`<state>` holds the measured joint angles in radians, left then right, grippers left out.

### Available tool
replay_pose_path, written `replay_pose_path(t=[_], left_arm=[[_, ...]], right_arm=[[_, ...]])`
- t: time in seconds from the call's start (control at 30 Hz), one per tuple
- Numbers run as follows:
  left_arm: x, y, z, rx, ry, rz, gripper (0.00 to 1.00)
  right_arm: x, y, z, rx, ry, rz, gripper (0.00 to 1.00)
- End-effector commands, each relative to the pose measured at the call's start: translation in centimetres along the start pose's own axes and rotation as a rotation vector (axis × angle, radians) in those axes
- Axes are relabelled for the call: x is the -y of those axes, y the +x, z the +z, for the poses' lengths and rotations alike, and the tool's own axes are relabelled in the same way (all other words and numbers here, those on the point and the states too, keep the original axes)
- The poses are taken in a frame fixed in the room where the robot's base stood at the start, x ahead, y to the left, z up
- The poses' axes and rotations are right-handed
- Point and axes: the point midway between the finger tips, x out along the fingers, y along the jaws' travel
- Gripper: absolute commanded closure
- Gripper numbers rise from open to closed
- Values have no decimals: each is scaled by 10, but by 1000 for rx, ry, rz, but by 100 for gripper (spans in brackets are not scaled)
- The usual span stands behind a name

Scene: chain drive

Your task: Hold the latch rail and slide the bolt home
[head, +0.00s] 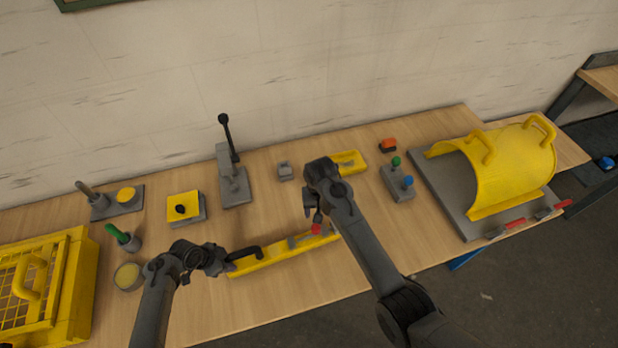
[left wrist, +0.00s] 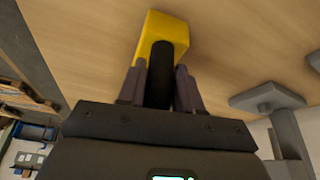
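The yellow latch rail (head: 285,255) lies near the table's front edge in the head view. It has a black handle (head: 246,253) at its left end and a grey bolt with a red knob (head: 316,229) toward its right. My left gripper (head: 222,263) is at the black handle. In the left wrist view the fingers of my left gripper (left wrist: 161,85) lie on both sides of the handle (left wrist: 168,62), with no clear gap. My right gripper (head: 314,213) is just above the red knob; its finger gap and any contact are unclear.
A yellow mesh guard (head: 78,285) stands at the left, and a cup (head: 128,277) is near my left arm. A grey lever press (head: 233,185) stands behind the rail.

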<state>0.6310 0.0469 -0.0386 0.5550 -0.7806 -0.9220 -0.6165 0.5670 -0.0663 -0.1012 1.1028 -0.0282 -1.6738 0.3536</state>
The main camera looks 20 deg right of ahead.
Motion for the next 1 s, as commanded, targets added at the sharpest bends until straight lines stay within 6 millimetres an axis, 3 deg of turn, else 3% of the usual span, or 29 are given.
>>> replay_pose_path(t=[0.03, 0.2, 0.67, 0.87, 1.0], left_arm=[[0, 0, 0, 0, -1, 0, 58], [0, 0, 0, 0, 0, 0, 36], [0, -8, 0, -2, 0, 0, 36], [0, -30, 1, 0, 1, -3, 36], [1, -57, 0, -2, 1, -4, 36]], right_arm=[[0, 0, 0, 0, 0, 0, 40], [0, 0, 0, 0, 0, 0, 40], [0, 0, 0, 0, 0, 0, 40], [0, 0, 0, 0, 0, 0, 40], [0, 0, 0, 0, 0, 0, 40]])
